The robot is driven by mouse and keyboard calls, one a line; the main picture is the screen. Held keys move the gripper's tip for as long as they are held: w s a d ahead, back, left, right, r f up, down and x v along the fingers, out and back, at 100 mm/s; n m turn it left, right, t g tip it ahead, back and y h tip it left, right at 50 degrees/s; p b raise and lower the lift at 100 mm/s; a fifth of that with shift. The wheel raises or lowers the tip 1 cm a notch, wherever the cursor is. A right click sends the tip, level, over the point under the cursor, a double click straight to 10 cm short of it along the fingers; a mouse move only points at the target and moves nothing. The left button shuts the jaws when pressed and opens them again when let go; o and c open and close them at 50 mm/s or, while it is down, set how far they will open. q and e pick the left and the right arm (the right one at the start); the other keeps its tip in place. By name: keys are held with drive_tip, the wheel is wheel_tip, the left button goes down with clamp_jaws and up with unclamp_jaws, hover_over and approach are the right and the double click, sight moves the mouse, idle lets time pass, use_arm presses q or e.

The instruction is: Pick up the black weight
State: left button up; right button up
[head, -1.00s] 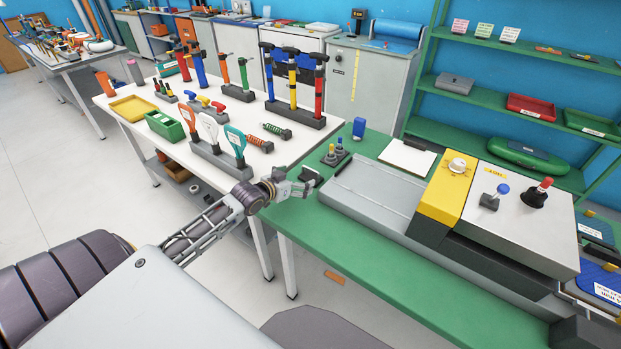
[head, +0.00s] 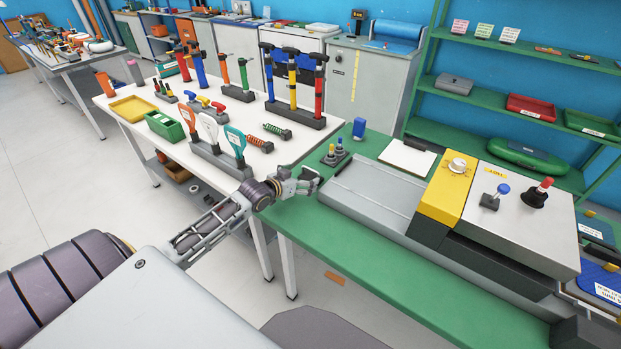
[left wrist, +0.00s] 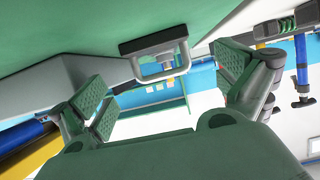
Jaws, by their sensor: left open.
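The black weight (left wrist: 152,43) is a dark block with a pale loop handle on the green bench top (left wrist: 60,35) in the left wrist view. In the head view only a small dark part of the weight (head: 309,173) shows by the fingers, on the bench's left end. My left gripper (left wrist: 165,92) is open, one finger to each side of the weight in the left wrist view, with a visible space before it. In the head view my left gripper (head: 305,184) is right at the weight and hides most of it. My right gripper is out of view.
A grey machine with a yellow panel (head: 447,190) stands on the green bench to the right. A white table (head: 120,110) with pumps and paddles is to the left.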

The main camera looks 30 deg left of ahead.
sight(308, 179)
use_arm(q)
drive_tip(key=shift+x, duration=2.35)
drive_tip(key=shift+w+r, duration=0.1)
drive_tip(key=shift+r, duration=0.05)
drive_tip(key=c, duration=1.5)
wheel_tip(308, 179, up, 10)
